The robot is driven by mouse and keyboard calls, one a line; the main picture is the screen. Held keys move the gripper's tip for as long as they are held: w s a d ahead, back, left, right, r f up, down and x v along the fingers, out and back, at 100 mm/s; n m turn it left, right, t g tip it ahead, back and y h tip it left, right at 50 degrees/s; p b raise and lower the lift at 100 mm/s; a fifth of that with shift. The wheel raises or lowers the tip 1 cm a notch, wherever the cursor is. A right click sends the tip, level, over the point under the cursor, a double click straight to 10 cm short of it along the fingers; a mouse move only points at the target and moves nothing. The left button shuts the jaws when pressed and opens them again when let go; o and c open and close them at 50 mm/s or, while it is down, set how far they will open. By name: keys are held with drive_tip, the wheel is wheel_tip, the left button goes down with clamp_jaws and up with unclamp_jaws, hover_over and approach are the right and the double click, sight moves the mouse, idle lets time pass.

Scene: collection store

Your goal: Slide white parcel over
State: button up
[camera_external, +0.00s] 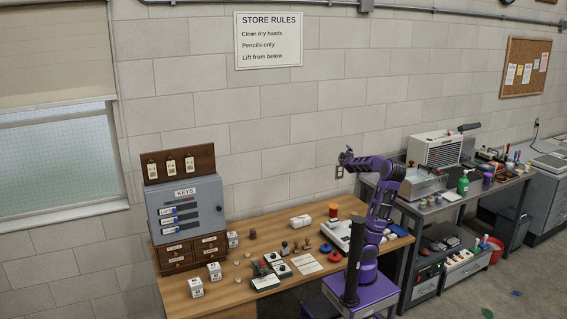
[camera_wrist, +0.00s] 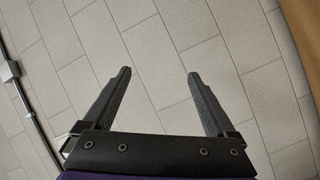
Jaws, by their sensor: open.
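A small white box-like thing (camera_external: 300,221) lies towards the back of the wooden table (camera_external: 228,296). It may be the white parcel, but it is too small to be sure. My gripper (camera_external: 346,156) is raised well above the table, in front of the wall and to the right of that white thing. The wrist view shows my gripper (camera_wrist: 158,82) with its two dark fingers apart and nothing between them.
A grey key cabinet (camera_external: 188,208) stands on wooden drawers at the table's left. White labelled cubes (camera_external: 196,288), stamps (camera_external: 295,247), red rings (camera_external: 333,254) and a white device (camera_external: 338,234) crowd the table. A grey bench (camera_external: 450,197) with tools stands at the right.

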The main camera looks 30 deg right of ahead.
drive_tip(key=w+a+r+n+t+y, duration=0.1)
drive_tip(key=w+a+r+n+t, duration=0.15)
drive_tip(key=a+r, duration=0.35)
drive_tip(key=w+a+r+n+t, duration=0.15)
drive_tip(key=a+r+n, duration=0.25)
drive_tip(key=r, duration=0.4)
drive_tip(key=w+a+f+n+g+y, duration=0.25)
drive_tip(key=w+a+n, duration=0.2)
drive_tip(key=a, duration=0.55)
drive_tip(key=w+a+f+n+g+y, duration=0.1)
drive_tip(key=w+a+f+n+y, duration=0.35)
drive_tip(key=a, duration=0.55)
drive_tip(key=w+a+f+g+h, duration=0.1)
drive_tip(key=w+f+g, duration=0.15)
drive_tip(key=f, duration=0.55)
drive_tip(key=w+a+f+g+b, duration=0.1)
drive_tip(key=a+f+g, duration=0.15)
drive_tip(key=f, duration=0.55)
drive_tip(key=w+a+f+g+h, duration=0.1)
drive_tip(key=w+f+g, duration=0.15)
drive_tip(key=f, duration=0.55)
drive_tip(key=s+d+f+m+g, duration=0.3)
drive_tip(key=d+f+g, duration=0.3)
drive_tip(key=d+f, duration=0.8)
drive_tip(key=shift+d+f+h, duration=0.15)
drive_tip(key=shift+f+h, duration=0.25)
drive_tip(key=shift+f, duration=0.4)
